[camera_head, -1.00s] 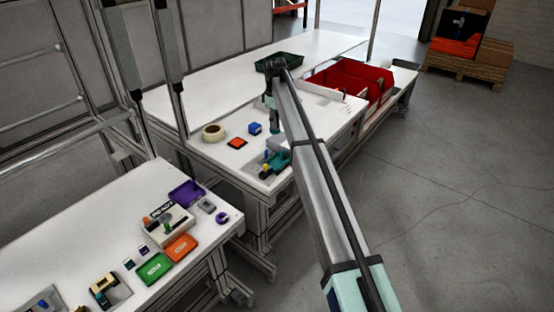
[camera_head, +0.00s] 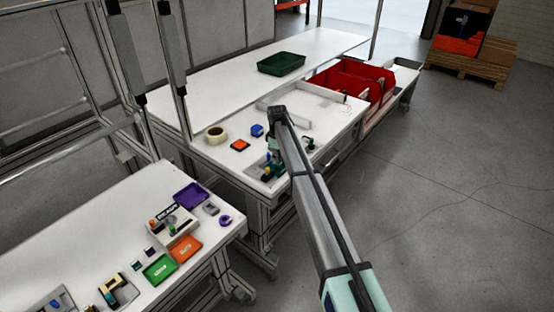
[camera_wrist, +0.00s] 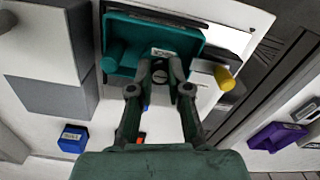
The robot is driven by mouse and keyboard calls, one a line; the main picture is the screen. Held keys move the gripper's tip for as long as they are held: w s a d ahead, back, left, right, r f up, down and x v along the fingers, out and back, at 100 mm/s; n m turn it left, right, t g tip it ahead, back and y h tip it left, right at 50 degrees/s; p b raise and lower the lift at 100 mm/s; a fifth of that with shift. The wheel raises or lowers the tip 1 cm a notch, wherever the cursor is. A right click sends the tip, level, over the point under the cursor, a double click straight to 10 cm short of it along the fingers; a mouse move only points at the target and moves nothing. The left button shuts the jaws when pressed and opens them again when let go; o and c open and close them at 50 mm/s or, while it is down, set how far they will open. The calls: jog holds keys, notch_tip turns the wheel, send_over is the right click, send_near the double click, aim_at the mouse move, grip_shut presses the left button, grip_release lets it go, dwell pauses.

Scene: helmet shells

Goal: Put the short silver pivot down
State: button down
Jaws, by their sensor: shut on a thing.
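The short silver pivot shows in the wrist view as a small round grey end (camera_wrist: 160,76) between my fingertips. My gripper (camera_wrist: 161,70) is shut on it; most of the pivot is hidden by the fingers.
A green bin (camera_head: 281,63) and red bins (camera_head: 362,80) stand farther back. A purple tray (camera_head: 190,195) is on the nearer table.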

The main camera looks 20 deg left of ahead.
jog(key=shift+f, duration=0.7)
jog(key=shift+f, duration=0.2)
jog(key=c, duration=1.4)
grip_release()
jog(key=shift+r, duration=0.2)
